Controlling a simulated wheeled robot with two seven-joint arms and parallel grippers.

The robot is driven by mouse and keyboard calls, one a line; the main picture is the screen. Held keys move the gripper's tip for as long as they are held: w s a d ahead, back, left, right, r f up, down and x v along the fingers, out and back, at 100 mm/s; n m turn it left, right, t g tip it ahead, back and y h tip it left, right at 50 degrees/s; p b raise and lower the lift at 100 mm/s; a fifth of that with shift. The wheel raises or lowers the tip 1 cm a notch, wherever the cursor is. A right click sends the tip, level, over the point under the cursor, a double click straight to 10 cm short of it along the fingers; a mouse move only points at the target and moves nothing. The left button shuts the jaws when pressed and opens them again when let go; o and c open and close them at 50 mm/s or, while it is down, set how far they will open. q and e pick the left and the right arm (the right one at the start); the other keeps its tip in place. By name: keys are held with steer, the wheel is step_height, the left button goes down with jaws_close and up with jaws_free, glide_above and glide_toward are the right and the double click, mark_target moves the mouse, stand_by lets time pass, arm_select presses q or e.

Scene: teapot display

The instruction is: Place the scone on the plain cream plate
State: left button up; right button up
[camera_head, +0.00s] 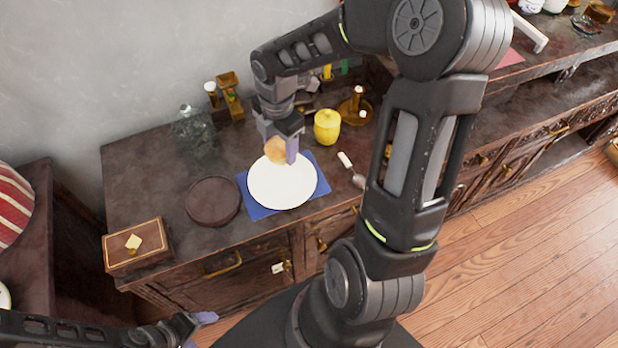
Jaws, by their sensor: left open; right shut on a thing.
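The scone (275,148) is a small round golden-brown piece. My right gripper (280,150) is shut on it, fingers pointing down, over the far edge of the plain cream plate (283,188). I cannot tell whether the scone touches the plate. The plate lies on a blue mat (257,208) on the dark wooden cabinet top. My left gripper (200,322) is open and empty at the bottom left, low in front of the cabinet and well away from the plate.
A dark round board (213,201) lies left of the plate, and a wooden box (137,246) stands at the left corner. A yellow lidded pot (327,127) stands behind right. A utensil (351,169) lies right of the mat. A glass vessel (190,128) stands at the back.

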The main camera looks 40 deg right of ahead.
steer(key=shift+s, duration=0.1)
steer(key=shift+a, duration=0.1)
glide_above(282, 179)
steer(key=shift+s+f, duration=0.15)
steer(key=shift+f, duration=2.95)
steer(key=shift+f, duration=1.9)
steer(key=shift+f+b, duration=0.1)
steer(key=shift+b, duration=0.2)
steer(key=shift+f, duration=0.15)
steer(key=o, duration=1.4)
